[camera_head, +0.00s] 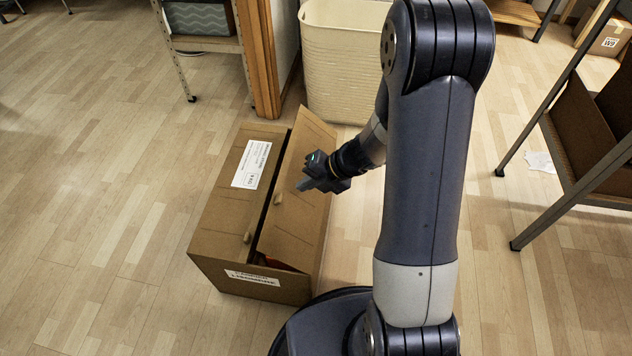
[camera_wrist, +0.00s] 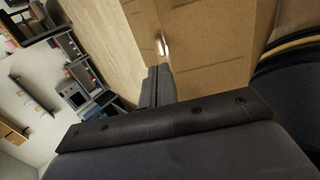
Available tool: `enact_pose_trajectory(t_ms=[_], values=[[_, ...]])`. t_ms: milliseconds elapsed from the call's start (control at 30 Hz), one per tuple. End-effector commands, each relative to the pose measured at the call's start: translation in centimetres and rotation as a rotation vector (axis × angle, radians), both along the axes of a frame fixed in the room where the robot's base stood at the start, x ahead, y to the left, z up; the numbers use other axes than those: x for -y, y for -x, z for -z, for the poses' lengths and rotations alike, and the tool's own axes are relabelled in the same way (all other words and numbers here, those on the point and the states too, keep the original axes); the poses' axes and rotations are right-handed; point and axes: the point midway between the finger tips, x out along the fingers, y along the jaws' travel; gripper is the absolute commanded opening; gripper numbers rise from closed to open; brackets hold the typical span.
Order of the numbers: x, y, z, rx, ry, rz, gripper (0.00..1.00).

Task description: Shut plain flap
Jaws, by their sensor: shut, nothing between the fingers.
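A brown cardboard box (camera_head: 222,217) stands on the floor left of my arm. Its left flap, with a white label (camera_head: 251,164), lies flat. The plain flap (camera_head: 298,205), on the right and without a large label, is tilted up, leaving a dark gap along the middle. A bit of something orange shows in the gap at the near end. My gripper (camera_head: 306,185) is shut and empty, over the plain flap's upper face in the head view. In the wrist view the shut fingers (camera_wrist: 158,88) are in front of the cardboard (camera_wrist: 205,45); I cannot tell whether they touch it.
A cream bin (camera_head: 343,62) stands behind the box, beside a wooden post (camera_head: 258,60). A metal shelf (camera_head: 590,150) holding a brown box is at the right. The floor at the left is clear.

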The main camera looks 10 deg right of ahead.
Motion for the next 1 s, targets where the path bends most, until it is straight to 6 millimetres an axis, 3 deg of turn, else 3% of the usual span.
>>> enact_pose_trajectory(t_ms=[100,300,1000], values=[[-1.7,-0.6,2.5,-0.001,0.001,-0.004,0.00],[-3.6,-1.3,4.6,0.001,0.001,-0.003,0.00],[-4.7,-1.7,5.3,-0.004,0.012,-0.002,0.00]])
